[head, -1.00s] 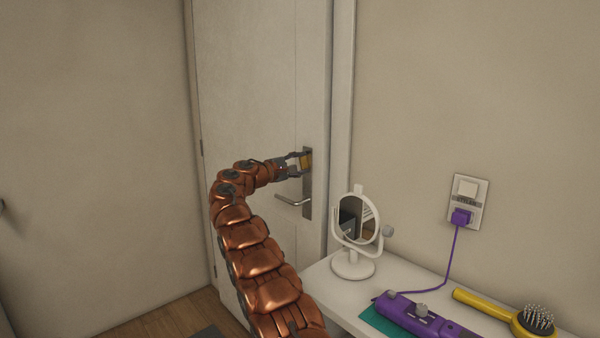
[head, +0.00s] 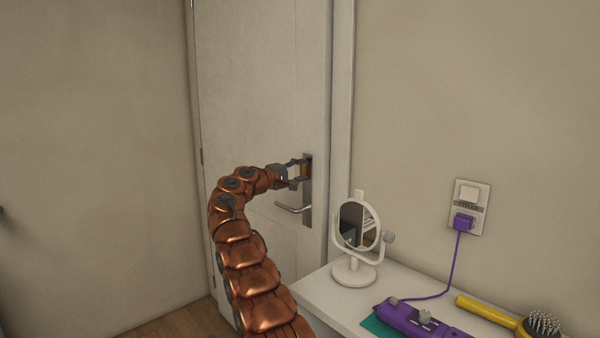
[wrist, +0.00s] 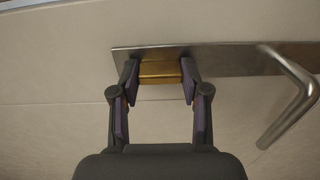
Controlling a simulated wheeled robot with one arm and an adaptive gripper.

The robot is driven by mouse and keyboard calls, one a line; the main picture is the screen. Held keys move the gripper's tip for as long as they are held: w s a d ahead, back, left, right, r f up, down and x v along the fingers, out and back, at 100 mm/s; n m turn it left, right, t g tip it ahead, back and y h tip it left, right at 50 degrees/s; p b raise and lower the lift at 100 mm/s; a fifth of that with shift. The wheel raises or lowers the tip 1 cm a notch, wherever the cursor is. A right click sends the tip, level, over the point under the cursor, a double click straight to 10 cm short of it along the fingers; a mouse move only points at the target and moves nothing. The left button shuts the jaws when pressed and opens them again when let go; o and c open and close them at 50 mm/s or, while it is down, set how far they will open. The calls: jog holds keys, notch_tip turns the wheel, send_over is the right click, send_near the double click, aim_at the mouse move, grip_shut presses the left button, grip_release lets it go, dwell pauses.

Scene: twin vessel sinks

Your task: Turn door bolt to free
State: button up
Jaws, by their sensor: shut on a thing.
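The door bolt is a small brass-coloured turn piece (wrist: 160,70) on a grey metal plate (wrist: 228,58) fixed to the white door (head: 250,90). My gripper (wrist: 159,82) has one finger on each side of the brass piece and is shut on it. In the head view my gripper (head: 301,172) reaches the upper part of the plate, and its fingers partly hide the bolt. The lever handle (head: 293,208) sits below the bolt on the same plate and is apart from my fingers.
A white counter (head: 330,297) stands at the right, with a round mirror (head: 357,228), a purple hair tool (head: 415,322) and a yellow hairbrush (head: 490,309). A purple plug (head: 463,221) sits in the wall socket. The space left of the door handle is clear.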

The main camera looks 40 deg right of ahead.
jog(key=o, duration=1.1)
jog(key=shift+o, duration=0.2)
jog(key=a, duration=1.2)
jog(key=shift+w, duration=0.1)
